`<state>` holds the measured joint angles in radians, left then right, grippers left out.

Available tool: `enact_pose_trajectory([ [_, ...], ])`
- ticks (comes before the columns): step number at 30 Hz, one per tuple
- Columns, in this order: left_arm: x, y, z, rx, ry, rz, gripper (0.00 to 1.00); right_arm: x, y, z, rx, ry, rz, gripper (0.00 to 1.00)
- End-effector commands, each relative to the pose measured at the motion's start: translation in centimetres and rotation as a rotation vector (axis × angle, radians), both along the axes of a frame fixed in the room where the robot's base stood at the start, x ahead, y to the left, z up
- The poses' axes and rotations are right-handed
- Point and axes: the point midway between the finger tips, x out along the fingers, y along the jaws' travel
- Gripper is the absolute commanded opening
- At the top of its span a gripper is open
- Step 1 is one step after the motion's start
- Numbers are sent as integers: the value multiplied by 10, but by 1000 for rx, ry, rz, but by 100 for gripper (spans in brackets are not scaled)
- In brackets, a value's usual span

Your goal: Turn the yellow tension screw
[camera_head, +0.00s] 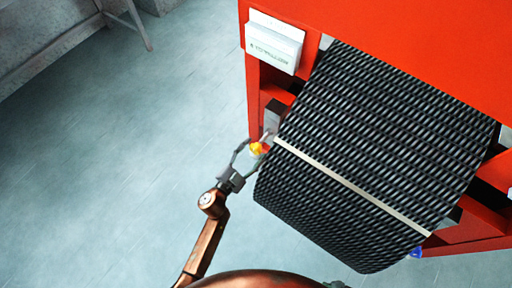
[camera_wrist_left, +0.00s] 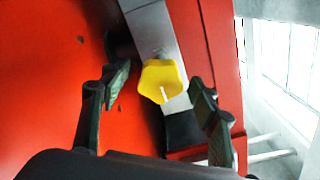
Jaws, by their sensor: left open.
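The yellow tension screw (camera_head: 256,149) sits on the left side of the red machine, beside the belt. In the left wrist view the yellow screw (camera_wrist_left: 161,81) is a lobed knob with a pale mark, on a grey metal bracket (camera_wrist_left: 152,30). My left gripper (camera_head: 245,150) is open, with its fingers at the knob in the head view. In the left wrist view the left gripper's fingers (camera_wrist_left: 160,92) stand apart on either side of the knob, with gaps showing between them and it. My right gripper is not in view.
The black mesh belt (camera_head: 390,130) with a pale strip (camera_head: 350,185) lies right of the screw. The red machine frame (camera_head: 400,30) carries a white box (camera_head: 273,42). The floor (camera_head: 120,150) at left is clear.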

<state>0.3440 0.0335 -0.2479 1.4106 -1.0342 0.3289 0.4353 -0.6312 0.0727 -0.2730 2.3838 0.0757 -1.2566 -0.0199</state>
Motion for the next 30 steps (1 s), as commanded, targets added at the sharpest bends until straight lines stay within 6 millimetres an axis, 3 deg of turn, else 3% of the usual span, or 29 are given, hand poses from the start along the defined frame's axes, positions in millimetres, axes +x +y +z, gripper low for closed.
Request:
enact_pose_trajectory([
  [12, 9, -6, 0, -1, 1, 1, 56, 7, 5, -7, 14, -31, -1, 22],
  [30, 8, -6, 0, -1, 2, 1, 15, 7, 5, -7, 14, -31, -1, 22],
])
